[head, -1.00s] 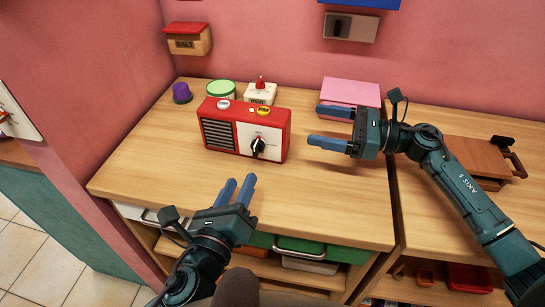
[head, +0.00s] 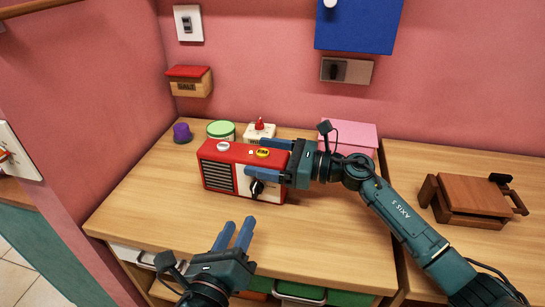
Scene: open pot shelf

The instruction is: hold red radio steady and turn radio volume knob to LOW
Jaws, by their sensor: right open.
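The red radio (head: 226,154) stands on the wooden counter, its speaker grille on the left and a white panel on the right of its front. The black volume knob (head: 257,188) sits on that panel; its setting cannot be read. My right gripper (head: 262,158) is open at the radio's right end, one finger behind the top edge and one in front, just above the knob. I cannot tell whether the fingers touch the radio. My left gripper (head: 234,227) is open and empty, in front of and below the radio, fingers pointing up toward it.
Behind the radio stand a purple cup (head: 182,132), a green-lidded tin (head: 221,130) and a white box with a red top (head: 259,131). A pink block (head: 350,134) lies behind my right arm. A brown wooden item (head: 470,196) is at right. The counter left of the radio is clear.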

